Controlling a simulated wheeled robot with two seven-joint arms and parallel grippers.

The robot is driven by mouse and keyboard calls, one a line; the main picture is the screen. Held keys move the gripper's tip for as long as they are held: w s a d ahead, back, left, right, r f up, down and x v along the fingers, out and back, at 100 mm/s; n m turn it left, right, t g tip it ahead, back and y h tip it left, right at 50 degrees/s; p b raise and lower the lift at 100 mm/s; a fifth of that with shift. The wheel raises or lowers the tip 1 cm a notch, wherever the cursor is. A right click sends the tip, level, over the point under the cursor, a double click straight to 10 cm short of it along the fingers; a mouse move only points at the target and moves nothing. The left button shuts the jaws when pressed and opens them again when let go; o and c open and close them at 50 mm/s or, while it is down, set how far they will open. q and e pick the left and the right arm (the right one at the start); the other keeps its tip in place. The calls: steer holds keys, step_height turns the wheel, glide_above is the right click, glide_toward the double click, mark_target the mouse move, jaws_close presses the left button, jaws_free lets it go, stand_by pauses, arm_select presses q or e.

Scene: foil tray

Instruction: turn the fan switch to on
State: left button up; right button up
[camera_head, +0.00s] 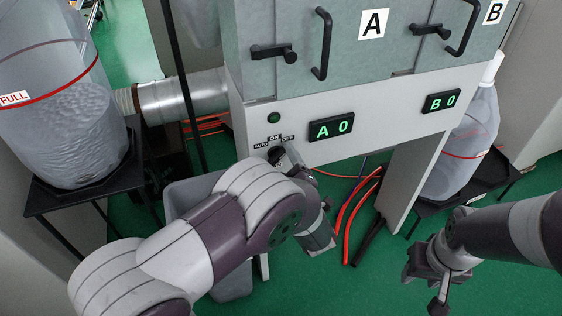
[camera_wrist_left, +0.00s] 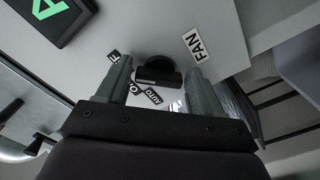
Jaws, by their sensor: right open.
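The fan switch (camera_head: 275,154), a black rotary knob, is on the white panel below door A. AUTO, ON and OFF labels are around it. In the left wrist view the knob (camera_wrist_left: 158,70) shows between the two fingers of my left gripper (camera_wrist_left: 160,85), with a visible gap on each side. My left gripper (camera_head: 287,157) is open in front of the switch in the head view, its arm partly covering that area. I cannot tell which label the knob points at. My right gripper (camera_head: 430,275) is open and empty at the lower right, away from the panel.
Displays A 0 (camera_head: 331,128) and B 0 (camera_head: 441,101) and a green lamp (camera_head: 274,118) are on the panel. Black door handles (camera_head: 321,45) stick out above. A grey bin (camera_head: 190,195) stands behind my left arm. Red hoses (camera_head: 351,215) lie on the green floor.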

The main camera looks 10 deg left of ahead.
arm_select(q)
steer(key=c, duration=0.6)
steer(key=shift+r+m+p, duration=0.1)
steer(key=shift+m+p, duration=0.8)
steer(key=shift+m, duration=0.1)
steer(key=shift+a+m+p, duration=0.1)
steer(key=shift+m+p, duration=0.8)
steer(key=shift+m, duration=0.3)
steer(key=shift+s+m+p, duration=0.1)
steer(key=shift+m+p, duration=1.25)
steer(key=shift+m, duration=0.85)
steer(key=shift+f, duration=0.2)
steer(key=o, duration=1)
